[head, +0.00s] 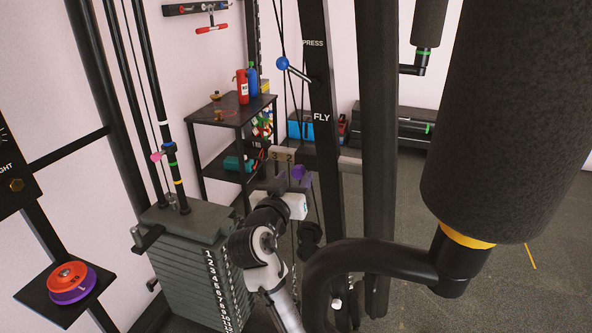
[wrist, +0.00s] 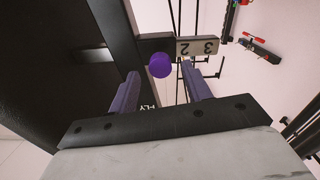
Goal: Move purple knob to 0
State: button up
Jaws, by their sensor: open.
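The purple knob (head: 297,172) sits low on the front of a horizontal bar, just right of the numbers 3 and 2 on a grey number plate (head: 281,155). In the wrist view the knob (wrist: 160,65) appears between my fingertips, in front of a dark block beside the plate (wrist: 197,47), whose digits look upside down. My gripper (wrist: 160,72) is open with one finger on each side of the knob in that picture. I cannot tell whether either finger touches it. In the head view my gripper (head: 279,183) is left of the knob. No 0 is readable.
A weight stack (head: 190,265) stands left of my arm. A large padded roller (head: 500,120) and curved black bar (head: 370,250) crowd the right. A shelf (head: 232,115) stands behind.

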aim_at(298, 172)
jog(key=shift+x, duration=1.25)
jog(key=shift+a, duration=0.1)
grip_shut()
